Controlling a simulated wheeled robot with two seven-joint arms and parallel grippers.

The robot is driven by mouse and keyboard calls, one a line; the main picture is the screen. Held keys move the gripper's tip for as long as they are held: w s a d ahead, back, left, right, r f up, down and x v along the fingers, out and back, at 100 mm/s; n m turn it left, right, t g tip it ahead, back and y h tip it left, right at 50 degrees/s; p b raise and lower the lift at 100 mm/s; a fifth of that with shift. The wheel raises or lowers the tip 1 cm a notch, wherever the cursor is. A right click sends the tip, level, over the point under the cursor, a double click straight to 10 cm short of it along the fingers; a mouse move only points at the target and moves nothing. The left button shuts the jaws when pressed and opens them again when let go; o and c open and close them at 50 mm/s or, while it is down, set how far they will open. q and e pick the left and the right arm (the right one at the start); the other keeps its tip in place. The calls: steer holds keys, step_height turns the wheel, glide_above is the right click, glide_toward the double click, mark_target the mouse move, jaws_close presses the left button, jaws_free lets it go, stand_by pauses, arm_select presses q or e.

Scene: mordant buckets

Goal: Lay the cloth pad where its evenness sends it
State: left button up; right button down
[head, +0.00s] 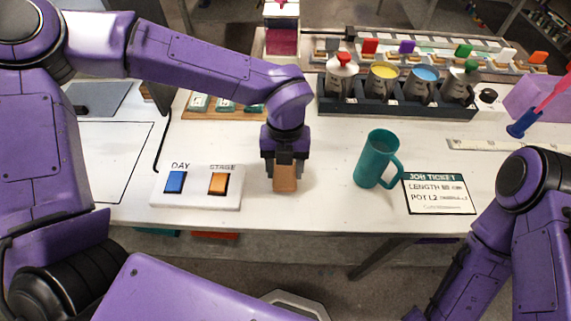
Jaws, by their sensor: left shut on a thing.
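My left gripper (284,163) points down over the front middle of the white table. It is shut on a small tan-orange block-like piece (285,180), which looks like the cloth pad. The piece hangs upright below the fingers, at or just above the table top; I cannot tell whether it touches. Its evenness cannot be made out. A white panel (234,200) left of it carries a blue button marked DAY (175,182) and an orange one marked STAGE (218,184). My right arm shows at the lower right, but its gripper is out of view.
A teal mug (370,160) stands right of the gripper, beside a job ticket (438,194) reading LENGTH and POT L2. Behind, a dark rack (335,104) holds several pots. A wooden tray (190,113) lies behind my left arm. An outlined white area (105,150) at left is clear.

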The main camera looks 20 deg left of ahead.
arm_select(q)
steer(key=shift+f, duration=0.1)
steer(key=shift+a, duration=0.1)
steer(key=shift+f, duration=0.15)
steer(key=o, duration=1)
step_height(320, 180, up, 12)
steer(key=w, duration=0.1)
steer(key=shift+w+a+r+b, duration=0.15)
steer(key=shift+w+r+b, duration=0.05)
steer(key=shift+b, duration=0.2)
